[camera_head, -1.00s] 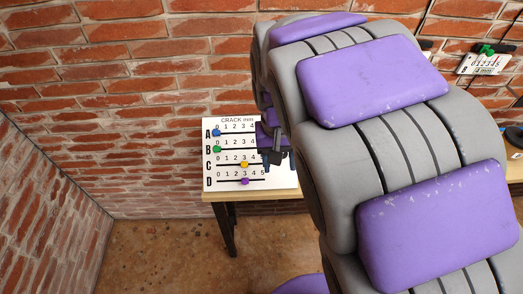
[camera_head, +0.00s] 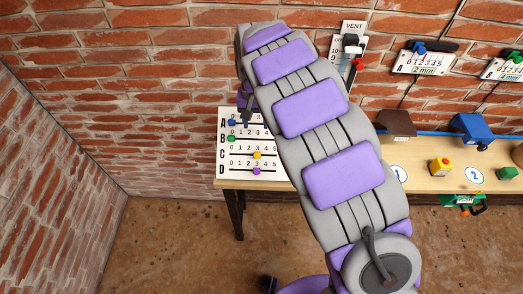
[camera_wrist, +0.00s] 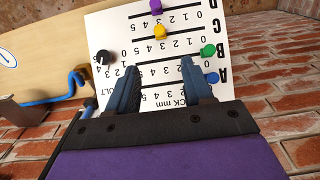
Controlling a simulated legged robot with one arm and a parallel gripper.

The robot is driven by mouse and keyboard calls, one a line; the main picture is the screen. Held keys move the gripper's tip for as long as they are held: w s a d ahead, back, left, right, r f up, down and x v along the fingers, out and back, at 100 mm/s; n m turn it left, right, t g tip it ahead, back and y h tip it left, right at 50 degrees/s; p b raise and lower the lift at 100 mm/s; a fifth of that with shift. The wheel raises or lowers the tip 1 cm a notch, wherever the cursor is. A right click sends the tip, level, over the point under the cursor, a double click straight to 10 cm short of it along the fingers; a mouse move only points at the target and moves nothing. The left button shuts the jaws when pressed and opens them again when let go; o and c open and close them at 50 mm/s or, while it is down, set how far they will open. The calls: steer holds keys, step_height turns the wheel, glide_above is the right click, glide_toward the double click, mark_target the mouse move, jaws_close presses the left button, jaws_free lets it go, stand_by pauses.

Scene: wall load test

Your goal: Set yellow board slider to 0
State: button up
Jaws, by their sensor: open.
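The white crack board (camera_head: 226,160) has slider rows A to D with scales. The yellow slider (camera_head: 257,155) is on row C, at about 3, in the head view. In the wrist view the board is upside down, and the yellow slider (camera_wrist: 161,32) is beyond my fingertips. My gripper (camera_wrist: 159,66) is open and empty, its two blue fingers apart over the board's lower-letter rows. In the head view my gripper (camera_head: 246,114) is by the top rows, partly hidden by my arm. My arm hides the board's right part.
Close by are the green slider (camera_wrist: 208,50), blue slider (camera_wrist: 211,78) and purple slider (camera_wrist: 155,6). A wooden table (camera_head: 408,158) holds several objects at right.

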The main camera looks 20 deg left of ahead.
mark_target(256, 154)
step_height(256, 154, down, 16)
steer(key=shift+f+b, duration=0.25)
steer(key=shift+b, duration=0.55)
steer(key=shift+c, duration=0.2)
jaws_close()
steer(key=shift+a, duration=0.1)
